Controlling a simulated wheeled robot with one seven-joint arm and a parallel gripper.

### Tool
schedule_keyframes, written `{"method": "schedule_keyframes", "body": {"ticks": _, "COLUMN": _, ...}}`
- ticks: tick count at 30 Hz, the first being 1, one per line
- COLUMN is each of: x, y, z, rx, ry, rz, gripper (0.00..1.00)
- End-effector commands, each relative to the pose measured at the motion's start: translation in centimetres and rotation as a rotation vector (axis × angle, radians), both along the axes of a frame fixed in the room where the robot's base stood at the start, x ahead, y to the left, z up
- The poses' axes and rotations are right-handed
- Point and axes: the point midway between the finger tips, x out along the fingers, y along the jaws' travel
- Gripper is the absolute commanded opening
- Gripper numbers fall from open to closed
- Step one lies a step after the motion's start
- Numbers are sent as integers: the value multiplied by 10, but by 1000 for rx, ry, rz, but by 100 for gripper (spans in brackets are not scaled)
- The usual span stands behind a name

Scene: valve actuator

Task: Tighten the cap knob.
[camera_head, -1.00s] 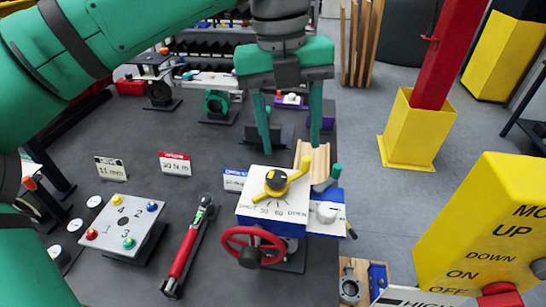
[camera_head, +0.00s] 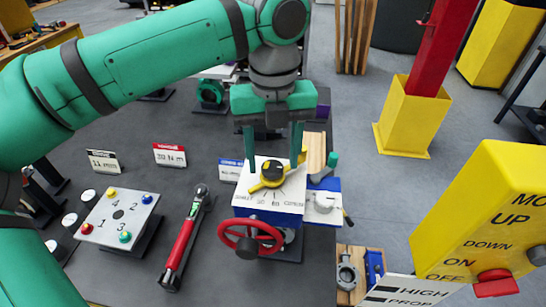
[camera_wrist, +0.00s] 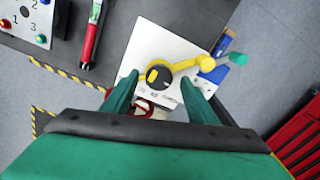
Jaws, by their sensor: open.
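The valve actuator (camera_head: 250,200) has a white top plate with a printed scale. On it sits a round black-and-yellow knob (camera_head: 272,172) with a yellow pointer arm. The wrist view also shows this knob (camera_wrist: 158,74). A pale round cap (camera_head: 323,202) sits on the blue housing at the actuator's right side; I cannot tell which of the two is the cap knob. My gripper (camera_head: 273,167) is open and points down, its fingers on either side of the black-and-yellow knob. Contact with the knob cannot be told.
A red handwheel (camera_head: 250,238) is on the actuator's front. A green-tipped lever (camera_head: 332,160) stands at its right. A red torque wrench (camera_head: 183,240) and a plate with coloured buttons (camera_head: 118,215) lie to the left. A yellow control box (camera_head: 490,220) is at right.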

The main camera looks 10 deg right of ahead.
Motion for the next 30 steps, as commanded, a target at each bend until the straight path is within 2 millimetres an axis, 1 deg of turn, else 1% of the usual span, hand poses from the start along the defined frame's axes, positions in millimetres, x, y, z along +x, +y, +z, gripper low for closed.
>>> {"method": "schedule_keyframes", "body": {"ticks": 4, "x": 0, "y": 2, "z": -6, "rx": 0, "ry": -1, "rz": 3, "gripper": 53}}
{"method": "schedule_keyframes", "body": {"ticks": 11, "x": 1, "y": 2, "z": -6, "rx": 0, "ry": -1, "rz": 4, "gripper": 53}}
{"method": "schedule_keyframes", "body": {"ticks": 12, "x": 1, "y": 2, "z": -6, "rx": 0, "ry": -1, "rz": 4, "gripper": 48}}
{"method": "schedule_keyframes", "body": {"ticks": 14, "x": 1, "y": 2, "z": -6, "rx": 0, "ry": -1, "rz": 4, "gripper": 34}}
{"method": "schedule_keyframes", "body": {"ticks": 15, "x": 0, "y": 2, "z": -6, "rx": 0, "ry": -1, "rz": 4, "gripper": 24}}
{"method": "schedule_keyframes", "body": {"ticks": 17, "x": 0, "y": 2, "z": -6, "rx": 1, "ry": -1, "rz": 3, "gripper": 12}}
{"method": "schedule_keyframes", "body": {"ticks": 25, "x": 0, "y": 1, "z": -6, "rx": 2, "ry": 0, "rz": -10, "gripper": 12}}
{"method": "schedule_keyframes", "body": {"ticks": 30, "x": 0, "y": 1, "z": -6, "rx": 2, "ry": 1, "rz": -63, "gripper": 12}}
